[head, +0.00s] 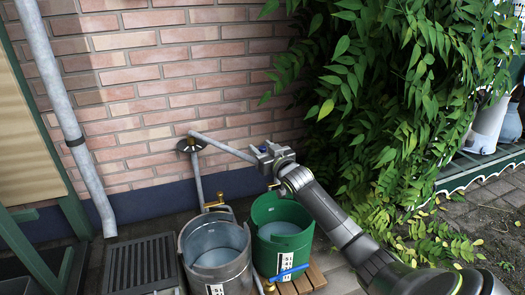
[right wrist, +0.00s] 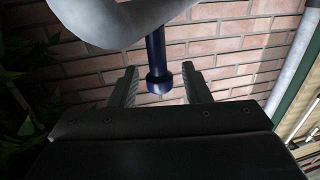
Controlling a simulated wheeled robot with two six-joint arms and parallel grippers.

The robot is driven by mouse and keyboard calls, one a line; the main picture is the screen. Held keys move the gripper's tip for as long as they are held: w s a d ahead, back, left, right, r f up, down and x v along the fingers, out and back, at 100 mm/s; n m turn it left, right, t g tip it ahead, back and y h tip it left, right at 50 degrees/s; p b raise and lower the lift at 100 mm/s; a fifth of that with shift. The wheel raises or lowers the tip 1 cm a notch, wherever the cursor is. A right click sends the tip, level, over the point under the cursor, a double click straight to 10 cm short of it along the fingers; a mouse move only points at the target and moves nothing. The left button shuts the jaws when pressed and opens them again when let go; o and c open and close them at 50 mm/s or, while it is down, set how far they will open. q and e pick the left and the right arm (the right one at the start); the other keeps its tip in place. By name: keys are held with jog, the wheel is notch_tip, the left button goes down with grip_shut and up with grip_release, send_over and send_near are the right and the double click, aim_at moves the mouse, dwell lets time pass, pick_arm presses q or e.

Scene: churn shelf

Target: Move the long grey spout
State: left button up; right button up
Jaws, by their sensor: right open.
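The long grey spout (head: 222,146) runs from a round fitting (head: 190,145) on the brick wall out to the right, above the buckets. Its right end meets my right gripper (head: 262,156), which hides that end. In the right wrist view, a broad grey surface (right wrist: 115,22), seemingly the spout close up, fills the top. A dark blue rod with a thicker end (right wrist: 157,80) hangs from it. My right gripper, also in the wrist view (right wrist: 159,72), is open, with the rod appearing between its fingers. I cannot tell whether they touch it. My left gripper is out of view.
Below the spout stand a grey metal bucket (head: 202,237) and a green bucket (head: 297,244), each holding pale liquid. A brass tap (head: 215,201) is behind them. A drainpipe (head: 60,95) is at left; leafy vines (head: 385,85) crowd the right.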

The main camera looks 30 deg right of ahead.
jog(key=shift+c, duration=0.4)
grip_shut()
jog(key=shift+a, duration=0.15)
